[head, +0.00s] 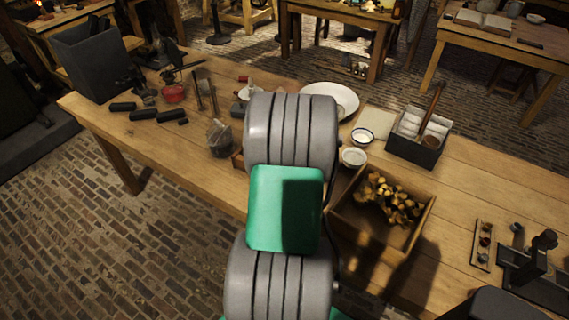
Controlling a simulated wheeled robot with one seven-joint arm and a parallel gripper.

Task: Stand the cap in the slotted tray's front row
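My arm fills the middle of the head view, and my gripper is hidden beyond it or out of frame. I cannot pick out the cap. No tray with clear slots shows. A narrow wooden tray (482,246) with a few small round pieces lies at the right of the bench, but I cannot tell whether it is the slotted one. A small brown wooden edge (237,160) shows just left of my arm, with most of it hidden.
The wooden bench (480,185) carries an open box of yellowish pieces (345,212), a grey divided bin (417,150), white bowls (353,157), a plate (345,91), a dark jar (219,138), black cylinders (143,114) and a black stand (540,262). Bare wood shows at left front.

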